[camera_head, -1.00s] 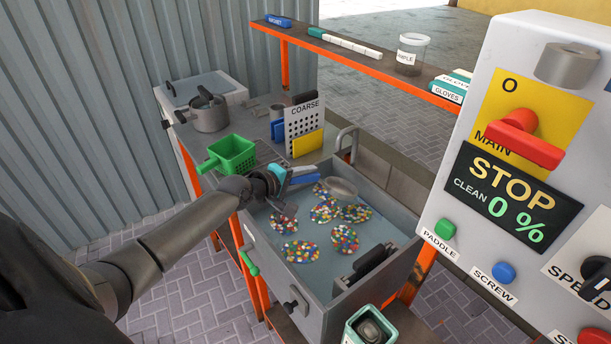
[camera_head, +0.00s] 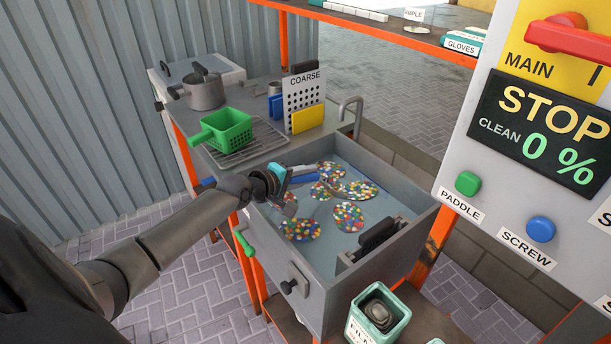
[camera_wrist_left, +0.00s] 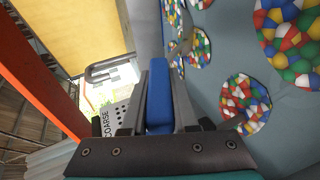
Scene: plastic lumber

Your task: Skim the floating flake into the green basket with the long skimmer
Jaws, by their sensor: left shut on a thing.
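My left gripper (camera_head: 284,184) is shut on the blue handle (camera_head: 304,178) of the skimmer, over the left side of the grey tank (camera_head: 400,160). The handle also shows between my fingers in the left wrist view (camera_wrist_left: 159,95). The skimmer's grey head (camera_head: 338,192) looks nearly edge-on, among the flakes; I cannot tell whether it touches the water. Several round patches of multicoloured flake (camera_head: 348,216) lie in the tank, and some show large in the left wrist view (camera_wrist_left: 245,102). The green basket (camera_head: 226,130) sits on a wire rack left of the tank and looks empty. My right gripper is not in view.
A perforated COARSE panel (camera_head: 303,92) and a yellow board (camera_head: 308,119) stand behind the tank. A grey pot (camera_head: 205,92) is at back left. A control panel (camera_head: 535,130) fills the right. A black block (camera_head: 378,234) sits at the tank's near right wall.

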